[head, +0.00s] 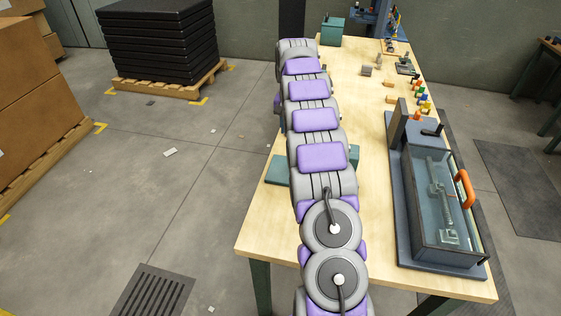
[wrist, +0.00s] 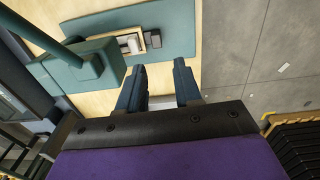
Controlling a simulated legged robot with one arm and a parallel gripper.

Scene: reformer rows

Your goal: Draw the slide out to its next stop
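In the wrist view my gripper (wrist: 160,66) has its two dark blue fingers apart, with nothing between them. Beyond the fingertips is a teal plate (wrist: 172,28) on the pale table. On it sits a small fixture (wrist: 131,43) with a cream block and grey metal parts. I cannot tell whether this is the slide. A teal block with a bar (wrist: 88,68) stands to its left. In the head view my arm hides the gripper and most of a teal plate (head: 278,171). A clear-covered box (head: 438,205) with metal parts inside and an orange handle (head: 464,189) stands at the right.
The wooden table (head: 262,222) runs away from me, with small coloured pieces (head: 421,103) along its right side. A green box (head: 332,31) stands at the far end. Black stacked slabs (head: 157,40) and cardboard boxes (head: 38,90) stand left. The floor between is mostly clear.

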